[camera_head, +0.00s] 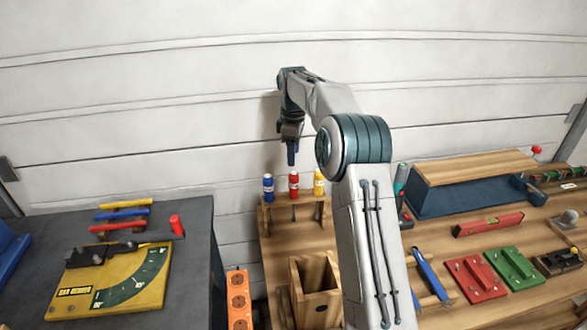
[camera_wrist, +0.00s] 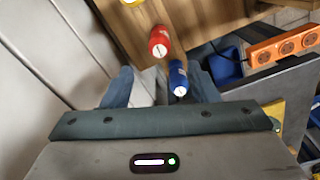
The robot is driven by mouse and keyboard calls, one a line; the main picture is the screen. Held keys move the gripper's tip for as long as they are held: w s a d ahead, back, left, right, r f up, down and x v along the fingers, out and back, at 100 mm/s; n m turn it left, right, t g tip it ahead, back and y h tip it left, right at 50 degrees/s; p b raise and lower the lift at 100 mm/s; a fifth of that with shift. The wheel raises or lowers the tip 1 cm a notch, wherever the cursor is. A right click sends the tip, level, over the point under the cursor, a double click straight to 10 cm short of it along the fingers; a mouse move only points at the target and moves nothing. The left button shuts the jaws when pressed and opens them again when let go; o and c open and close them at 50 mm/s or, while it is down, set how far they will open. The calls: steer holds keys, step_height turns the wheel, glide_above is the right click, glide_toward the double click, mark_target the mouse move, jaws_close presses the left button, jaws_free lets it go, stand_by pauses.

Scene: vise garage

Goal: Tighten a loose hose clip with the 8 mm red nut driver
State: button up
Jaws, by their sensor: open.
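The red nut driver (camera_head: 294,184) stands upright in a small wooden rack (camera_head: 310,216), between a blue driver (camera_head: 268,187) and a yellow driver (camera_head: 319,183). My gripper (camera_head: 291,152) points down, a little above the rack. In the wrist view, the red driver (camera_wrist: 160,42) shows beyond the fingers, and the blue driver (camera_wrist: 178,78) appears nearer, in line with the gap of my gripper (camera_wrist: 165,88). The gripper is open and empty. Size marks on the drivers are too small to read. I cannot make out a hose clip for certain.
An open wooden box (camera_head: 315,282) stands in front of the rack. An orange socket strip (camera_head: 239,298) lies left of the bench. A yellow bender (camera_head: 108,285) lies on the dark left table. Red (camera_head: 474,280) and green (camera_head: 514,268) blocks lie at right. The wall is close behind.

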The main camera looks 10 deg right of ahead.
mark_target(294, 173)
step_height(294, 173, down, 11)
steer(key=shift+f+p, duration=0.1)
steer(key=shift+p, duration=0.8)
steer(key=c, duration=1.1)
steer(key=shift+o, duration=0.2)
steer(key=shift+r+p, duration=2.35)
steer(key=shift+r, duration=4.85)
